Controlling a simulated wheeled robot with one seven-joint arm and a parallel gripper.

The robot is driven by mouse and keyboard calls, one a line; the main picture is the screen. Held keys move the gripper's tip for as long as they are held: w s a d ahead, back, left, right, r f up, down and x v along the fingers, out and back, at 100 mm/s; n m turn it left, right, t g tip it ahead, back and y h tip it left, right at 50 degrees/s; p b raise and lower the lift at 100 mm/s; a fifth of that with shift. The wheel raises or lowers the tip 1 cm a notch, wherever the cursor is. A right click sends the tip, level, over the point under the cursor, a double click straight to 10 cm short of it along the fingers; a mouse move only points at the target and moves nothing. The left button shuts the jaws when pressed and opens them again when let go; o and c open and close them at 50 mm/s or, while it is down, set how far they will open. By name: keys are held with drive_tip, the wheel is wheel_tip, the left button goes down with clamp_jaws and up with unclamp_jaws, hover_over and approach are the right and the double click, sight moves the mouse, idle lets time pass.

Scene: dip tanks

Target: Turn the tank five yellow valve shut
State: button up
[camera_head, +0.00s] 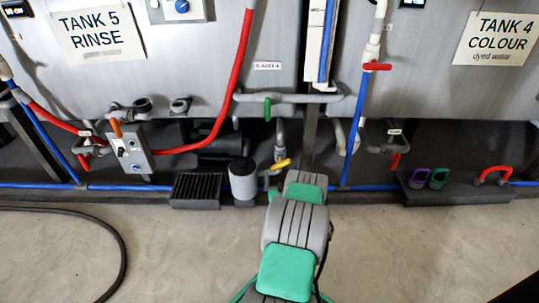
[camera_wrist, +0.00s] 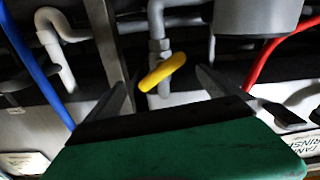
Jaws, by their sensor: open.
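The yellow valve handle (camera_head: 281,164) sits on a grey pipe low under the tank 5 side, just past the end of my arm. In the wrist view the yellow handle (camera_wrist: 162,72) lies slanted across the upright grey pipe (camera_wrist: 160,45). My gripper (camera_wrist: 160,92) is open, one dark finger to each side of the handle. The handle appears between the fingertips, with gaps on both sides; I cannot tell how far beyond them it lies. In the head view my own arm hides the fingers. The tank 5 sign (camera_head: 93,33) hangs at upper left.
A green valve handle (camera_head: 267,109) is above the yellow one. A grey cylinder (camera_head: 243,179) and a black ribbed box (camera_head: 196,190) stand to its left. A blue upright pipe (camera_head: 355,120) is to the right, a red hose (camera_head: 232,90) to the left. The floor in front is mostly clear.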

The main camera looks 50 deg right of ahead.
sight(281, 159)
drive_tip(key=shift+w+d+f, duration=0.1)
drive_tip(key=shift+w+d, duration=0.15)
drive_tip(key=shift+w, duration=0.3)
drive_tip(key=b+x, duration=0.2)
drive_tip(key=x, duration=0.4)
drive_tip(key=shift+d+b, duration=0.3)
drive_tip(key=shift+w+d, duration=0.2)
drive_tip(key=shift+c, duration=0.2)
clamp_jaws()
drive_tip(key=shift+o, duration=0.2)
unclamp_jaws()
idle(0.6)
